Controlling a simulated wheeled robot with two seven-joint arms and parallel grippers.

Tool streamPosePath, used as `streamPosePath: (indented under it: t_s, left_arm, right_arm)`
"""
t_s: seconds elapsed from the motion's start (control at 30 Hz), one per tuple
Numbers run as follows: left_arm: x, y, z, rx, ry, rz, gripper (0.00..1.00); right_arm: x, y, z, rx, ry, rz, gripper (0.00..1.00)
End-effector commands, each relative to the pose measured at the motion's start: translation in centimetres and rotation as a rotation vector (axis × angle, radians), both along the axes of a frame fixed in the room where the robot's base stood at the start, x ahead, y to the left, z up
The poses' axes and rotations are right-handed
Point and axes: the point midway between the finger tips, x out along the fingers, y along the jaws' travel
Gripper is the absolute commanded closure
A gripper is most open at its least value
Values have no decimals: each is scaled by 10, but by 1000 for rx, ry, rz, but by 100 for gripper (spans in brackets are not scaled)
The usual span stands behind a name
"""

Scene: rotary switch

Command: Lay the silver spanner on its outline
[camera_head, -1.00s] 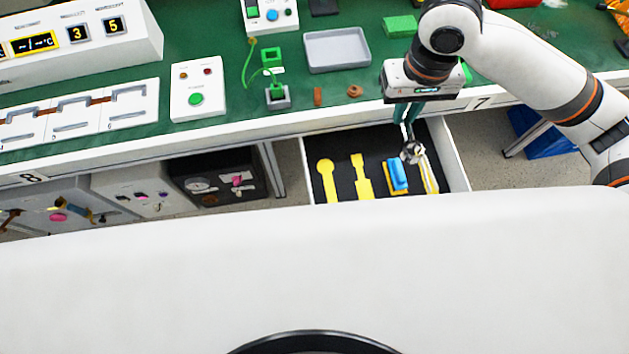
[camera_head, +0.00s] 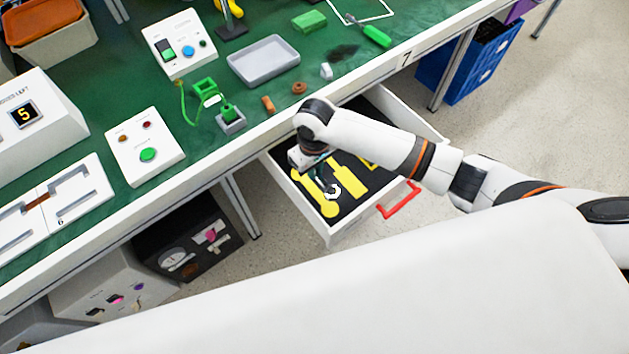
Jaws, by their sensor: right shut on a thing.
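The silver spanner (camera_head: 334,191) is in my right gripper (camera_head: 322,178), which is shut on it over the open drawer (camera_head: 325,228). Its bright jaw end shows just below the gripper; much of the rest is hidden. Yellow outlines lie on the drawer's black floor. The leftmost yellow outline (camera_head: 329,209) has a round end and lies under and beside the spanner. A wider yellow outline (camera_head: 349,180) lies to its right. I cannot tell whether the spanner touches the floor. My left gripper is not in view.
The drawer has a red handle (camera_head: 399,200) at its front. My right arm hides the drawer's right part. The green bench top (camera_head: 330,65) above holds a grey tray (camera_head: 263,61), a green button box (camera_head: 147,153) and a green-handled screwdriver (camera_head: 375,36).

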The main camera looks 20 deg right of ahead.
Motion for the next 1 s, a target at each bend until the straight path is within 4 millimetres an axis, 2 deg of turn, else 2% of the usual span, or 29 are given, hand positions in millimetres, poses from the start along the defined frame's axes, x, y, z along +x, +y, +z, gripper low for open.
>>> streamPosePath:
  t_s: [0.03,0.23,0.43,1.0]
  left_arm:
    - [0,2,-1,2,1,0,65]
    - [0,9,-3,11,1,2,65]
    - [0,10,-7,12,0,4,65]
    - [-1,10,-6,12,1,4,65]
  right_arm:
    - [0,0,-7,0,1,0,100]
    - [0,0,-22,2,1,-1,100]
    - [0,0,-49,1,0,-2,100]
    - [0,0,-60,2,0,-1,100]
